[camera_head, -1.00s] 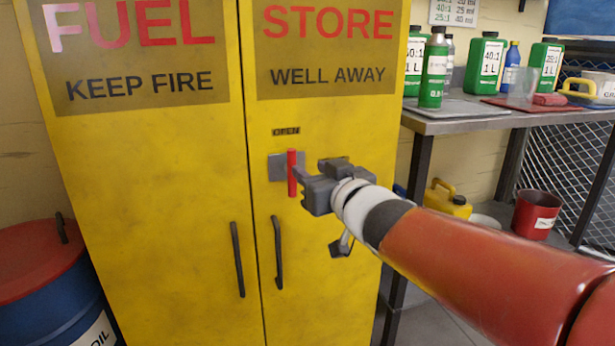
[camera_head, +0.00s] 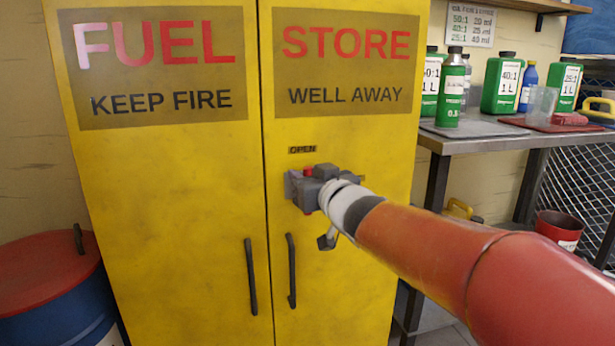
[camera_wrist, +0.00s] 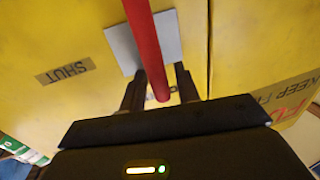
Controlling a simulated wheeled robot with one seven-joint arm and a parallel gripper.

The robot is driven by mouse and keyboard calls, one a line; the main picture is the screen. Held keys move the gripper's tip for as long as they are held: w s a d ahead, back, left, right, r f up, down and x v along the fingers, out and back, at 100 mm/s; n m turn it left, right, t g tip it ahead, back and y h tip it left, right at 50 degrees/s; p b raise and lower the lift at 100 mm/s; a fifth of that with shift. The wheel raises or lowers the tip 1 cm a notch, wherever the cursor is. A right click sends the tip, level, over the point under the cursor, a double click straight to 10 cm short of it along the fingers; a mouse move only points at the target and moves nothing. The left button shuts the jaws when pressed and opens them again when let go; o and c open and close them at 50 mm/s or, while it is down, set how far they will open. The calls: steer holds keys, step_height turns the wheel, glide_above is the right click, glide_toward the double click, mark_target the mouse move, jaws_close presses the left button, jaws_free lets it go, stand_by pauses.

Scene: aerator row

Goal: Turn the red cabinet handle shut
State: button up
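The red handle (camera_wrist: 148,45) is a straight bar on a grey plate (camera_wrist: 118,48) on the yellow cabinet's right door (camera_head: 340,140). In the head view only its red top (camera_head: 308,171) shows below the OPEN label (camera_head: 302,150); my gripper hides the rest. My gripper (camera_head: 303,187) is at the handle. In the wrist view the handle runs between the two fingers of my gripper (camera_wrist: 160,85), with a visible gap on each side, so the fingers are open around it. The SHUT label (camera_wrist: 67,72) shows left of the plate in that view.
Two dark vertical door pulls (camera_head: 250,277) are below the handle. A blue drum with a red lid (camera_head: 45,268) stands at left. A metal bench (camera_head: 500,143) with green bottles (camera_head: 503,83) stands at right.

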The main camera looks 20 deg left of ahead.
jaws_close()
steer(key=n+h+b, duration=0.1)
steer(key=n, duration=0.3)
steer(key=s+a+f+n+h+b, duration=0.1)
steer(key=n, duration=0.2)
steer(key=a+f+n+b, duration=0.1)
steer(key=n+b, duration=0.1)
steer(key=n, duration=0.2)
steer(key=shift+s+a+f+n+h, duration=0.15)
steer(key=shift+s+a+n+h, duration=0.15)
steer(key=shift+h, duration=0.1)
steer(key=n+b, duration=0.1)
steer(key=n, duration=0.1)
steer(key=f+n+h+b, duration=0.1)
steer(key=n, duration=0.1)
steer(key=shift+b, duration=0.35)
stand_by(0.4)
